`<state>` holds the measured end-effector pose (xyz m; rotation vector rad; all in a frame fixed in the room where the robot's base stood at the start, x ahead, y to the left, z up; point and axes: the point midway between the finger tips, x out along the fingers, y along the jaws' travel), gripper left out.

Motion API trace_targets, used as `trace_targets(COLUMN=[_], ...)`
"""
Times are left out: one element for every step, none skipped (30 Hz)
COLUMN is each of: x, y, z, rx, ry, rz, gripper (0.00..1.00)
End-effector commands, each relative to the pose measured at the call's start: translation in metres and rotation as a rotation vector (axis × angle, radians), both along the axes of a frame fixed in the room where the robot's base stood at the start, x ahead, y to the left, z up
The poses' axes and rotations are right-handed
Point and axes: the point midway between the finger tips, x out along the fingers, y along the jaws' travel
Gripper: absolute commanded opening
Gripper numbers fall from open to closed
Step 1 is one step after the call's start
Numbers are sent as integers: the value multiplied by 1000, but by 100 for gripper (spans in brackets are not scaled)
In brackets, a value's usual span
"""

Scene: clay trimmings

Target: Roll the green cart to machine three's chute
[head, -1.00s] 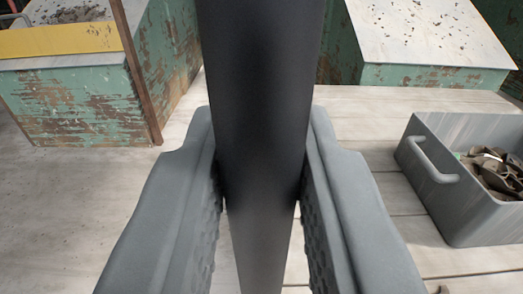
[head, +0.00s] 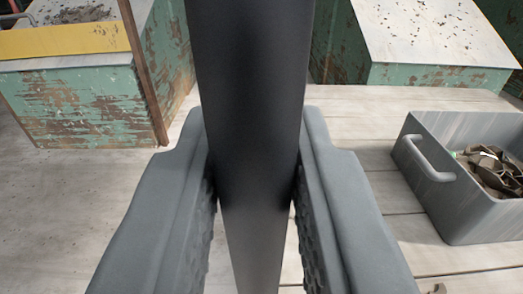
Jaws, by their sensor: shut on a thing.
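My gripper (head: 253,190) is in the middle of the head view, with its two grey, textured fingers closed on a thick black bar (head: 248,80). The bar runs from the top edge to the bottom edge between the fingers, and both its ends are out of view. I cannot tell whether it belongs to the green cart. No wheels or cart body can be made out. Two worn green boxes with pale tops stand at the back, one at the left (head: 80,105) and one at the right (head: 440,76). No number or chute can be read on either.
A grey bin (head: 425,190) with a side handle and brown scraps inside stands on pale planks at the right. A yellow board (head: 70,41) and a brown post (head: 142,75) are at the left box. Bare floor (head: 70,205) lies at the left.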

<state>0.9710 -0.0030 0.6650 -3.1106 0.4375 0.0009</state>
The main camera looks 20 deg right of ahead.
Motion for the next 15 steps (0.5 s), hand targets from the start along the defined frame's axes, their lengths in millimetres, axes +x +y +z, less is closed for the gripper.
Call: trace_targets(x=[2,2,3,4,4,5,6,6,7,8,9,10,10,11,12], y=[6,8,11,13,15,18,21,23,26,29,31,34,36,38,41], z=[1,1,0,0,0,0,0,0,0,0,0,0,0,0,0], rx=[0,0,-1,-1,-1,-1,0,0,0,0,0,0,-1,-1,-1], ry=[-1,-1,-1,-1,-1,-1,-1,0,0,0,0,-1,-1,-1,-1], rz=[2,2,2,2,2,2,2,2,2,2,2,2,2,2,2], gripper=[0,0,0,0,0,0,0,0,0,0,0,0,0,0,0])
